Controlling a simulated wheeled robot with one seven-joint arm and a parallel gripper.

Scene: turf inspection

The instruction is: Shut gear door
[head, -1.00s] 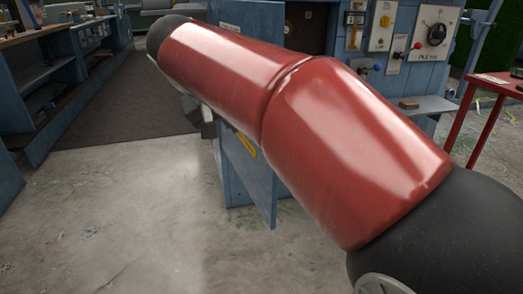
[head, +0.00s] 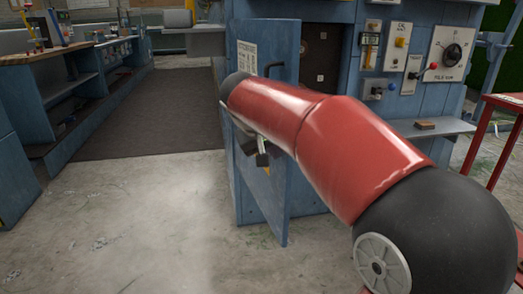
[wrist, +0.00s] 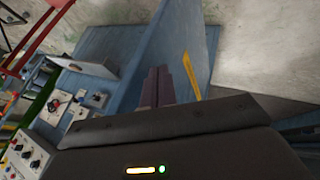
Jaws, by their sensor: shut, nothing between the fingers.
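The gear door (head: 277,212) is a blue panel standing open, edge forward, at the front of the blue cabinet. My gripper (head: 262,158) is partly hidden under the arm, close to the door. In the wrist view its fingers (wrist: 158,80) are together and empty, pointing along the blue door (wrist: 182,32), beside a yellow strip (wrist: 191,76). I cannot tell whether they touch it.
The dark cabinet opening (head: 320,58) shows behind the door. Control panels (head: 451,52) and a small shelf (head: 432,130) are right of it. A red table (head: 505,102) stands at the far right. Blue shelving (head: 75,95) lines the left; the concrete floor (head: 130,215) between is clear.

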